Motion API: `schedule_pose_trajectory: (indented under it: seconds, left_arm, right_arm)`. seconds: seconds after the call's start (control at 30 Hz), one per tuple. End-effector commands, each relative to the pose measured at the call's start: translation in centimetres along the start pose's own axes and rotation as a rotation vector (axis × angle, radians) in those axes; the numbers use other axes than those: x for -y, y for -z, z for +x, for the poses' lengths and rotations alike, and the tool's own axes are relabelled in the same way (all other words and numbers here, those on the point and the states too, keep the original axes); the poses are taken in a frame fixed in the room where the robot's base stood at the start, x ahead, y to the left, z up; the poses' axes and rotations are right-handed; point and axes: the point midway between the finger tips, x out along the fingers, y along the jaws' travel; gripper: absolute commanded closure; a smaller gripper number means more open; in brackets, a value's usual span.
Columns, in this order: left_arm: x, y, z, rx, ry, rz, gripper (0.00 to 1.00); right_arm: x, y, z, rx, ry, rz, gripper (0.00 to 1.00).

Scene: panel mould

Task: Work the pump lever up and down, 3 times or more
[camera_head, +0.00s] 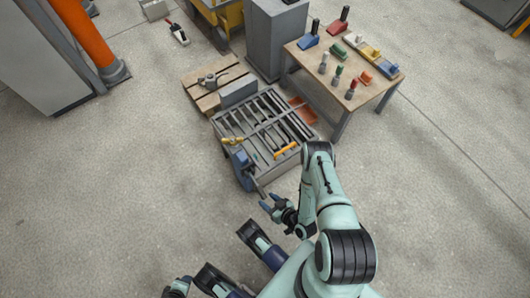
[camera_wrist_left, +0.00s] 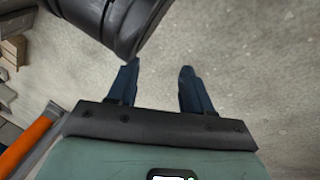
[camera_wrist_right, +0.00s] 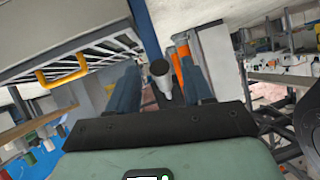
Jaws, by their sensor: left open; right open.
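The panel mould (camera_head: 265,125) is a grey frame with parallel bars, on the floor near the middle of the head view. A blue pump unit (camera_head: 242,162) is at its near left corner, and a thin grey pump lever (camera_head: 259,189) slants from it towards me. My right gripper (camera_head: 269,201) is open at the lever's near end. In the right wrist view the lever's round grey end (camera_wrist_right: 160,69) shows between the open fingers (camera_wrist_right: 162,80); I cannot tell whether they touch it. My left gripper (camera_wrist_left: 157,75) is open and empty above bare floor.
A wooden table (camera_head: 340,80) with coloured tools stands behind right of the mould. A pallet (camera_head: 208,82) and a grey cabinet (camera_head: 275,40) stand behind it. A large cabinet with an orange post (camera_head: 82,32) is far left. The floor around is mostly clear.

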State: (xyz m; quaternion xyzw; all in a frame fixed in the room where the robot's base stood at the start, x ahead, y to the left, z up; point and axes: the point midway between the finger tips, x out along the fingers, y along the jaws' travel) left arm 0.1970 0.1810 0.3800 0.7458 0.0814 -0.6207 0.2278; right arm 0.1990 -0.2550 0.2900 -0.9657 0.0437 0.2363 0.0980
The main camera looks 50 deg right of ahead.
Motion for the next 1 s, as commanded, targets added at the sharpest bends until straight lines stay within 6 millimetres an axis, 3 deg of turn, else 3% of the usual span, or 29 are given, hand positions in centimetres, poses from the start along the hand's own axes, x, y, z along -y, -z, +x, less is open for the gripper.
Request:
schedule_pose_trajectory:
  seconds: [0.1, 0.3, 0.43, 0.6, 1.0]
  left_arm:
    - [-1.7, 1.8, -1.8, -0.057, -0.028, 0.015, 0.50]
    - [-2.1, -0.4, -3.4, 0.008, -0.033, 0.021, 0.50]
    - [-2.3, -1.4, -4.0, 0.036, -0.034, 0.024, 0.50]
    - [-2.4, -2.0, -4.3, 0.055, -0.034, 0.025, 0.50]
    - [-2.4, -2.0, -4.2, 0.056, -0.034, 0.025, 0.50]
  right_arm:
    - [0.1, 0.2, -3.1, 0.003, -0.001, 0.001, 0.49]
    - [0.1, 0.2, -7.3, 0.001, 0.000, 0.000, 0.49]
    - [0.1, 0.2, -9.0, 0.000, 0.001, 0.000, 0.49]
    - [0.1, 0.1, -10.0, -0.002, 0.001, -0.001, 0.49]
    - [0.1, 0.1, -10.0, -0.001, 0.002, -0.001, 0.49]
